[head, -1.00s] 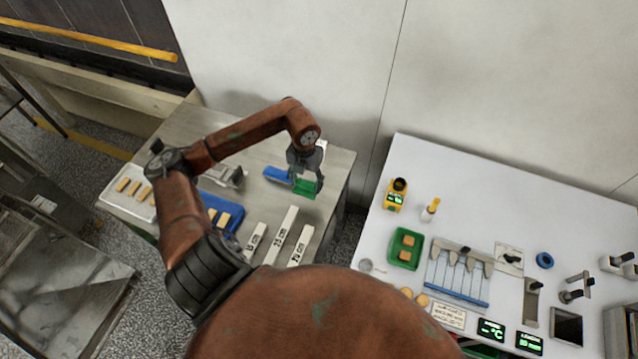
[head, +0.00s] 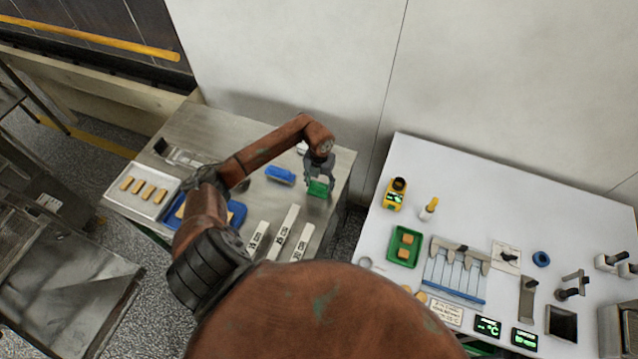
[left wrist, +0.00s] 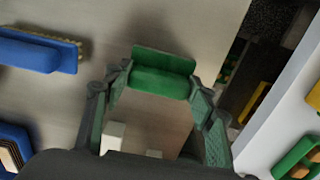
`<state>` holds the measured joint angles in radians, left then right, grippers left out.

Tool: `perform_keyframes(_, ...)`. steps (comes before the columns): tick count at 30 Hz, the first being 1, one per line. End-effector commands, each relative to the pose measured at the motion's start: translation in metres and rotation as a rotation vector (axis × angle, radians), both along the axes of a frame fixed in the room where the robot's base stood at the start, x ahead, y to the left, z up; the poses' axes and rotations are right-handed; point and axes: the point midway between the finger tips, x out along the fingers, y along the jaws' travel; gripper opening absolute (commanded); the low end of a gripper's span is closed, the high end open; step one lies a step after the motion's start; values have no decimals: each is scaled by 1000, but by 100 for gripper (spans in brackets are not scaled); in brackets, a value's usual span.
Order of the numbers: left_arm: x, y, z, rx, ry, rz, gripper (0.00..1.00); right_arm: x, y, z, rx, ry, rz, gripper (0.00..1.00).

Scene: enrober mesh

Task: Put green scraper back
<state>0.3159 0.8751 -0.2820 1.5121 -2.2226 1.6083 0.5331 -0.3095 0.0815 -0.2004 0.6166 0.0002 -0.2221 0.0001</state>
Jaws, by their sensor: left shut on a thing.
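The green scraper (head: 318,188) is between the fingers of my left gripper (head: 319,181), over the right part of the steel table (head: 335,165). In the left wrist view the scraper (left wrist: 162,74) lies crosswise between the fingertips, and my left gripper (left wrist: 161,82) is shut on it. I cannot tell whether the scraper touches the table or is just above it. My right gripper is not in view.
A blue brush (head: 280,175) lies left of the scraper. A gap separates the white worktop (head: 470,190) at right.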

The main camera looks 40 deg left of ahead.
Motion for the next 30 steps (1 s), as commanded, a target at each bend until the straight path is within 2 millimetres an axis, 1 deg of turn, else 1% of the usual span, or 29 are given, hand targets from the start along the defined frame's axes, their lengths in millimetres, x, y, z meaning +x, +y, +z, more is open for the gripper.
perform_keyframes(5,0,0,-4,0,0,0,29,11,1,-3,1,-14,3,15)
perform_keyframes(6,0,0,-4,0,0,0,53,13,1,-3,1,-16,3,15)
perform_keyframes(13,0,0,-3,0,1,0,69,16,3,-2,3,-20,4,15)
perform_keyframes(23,0,-1,0,-1,1,0,69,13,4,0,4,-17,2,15)
perform_keyframes(26,1,1,9,1,-2,-1,69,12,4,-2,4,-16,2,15)
perform_keyframes(29,1,1,25,3,-2,-2,69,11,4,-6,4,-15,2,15)
perform_keyframes(30,1,1,33,3,-3,-2,69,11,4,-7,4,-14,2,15)
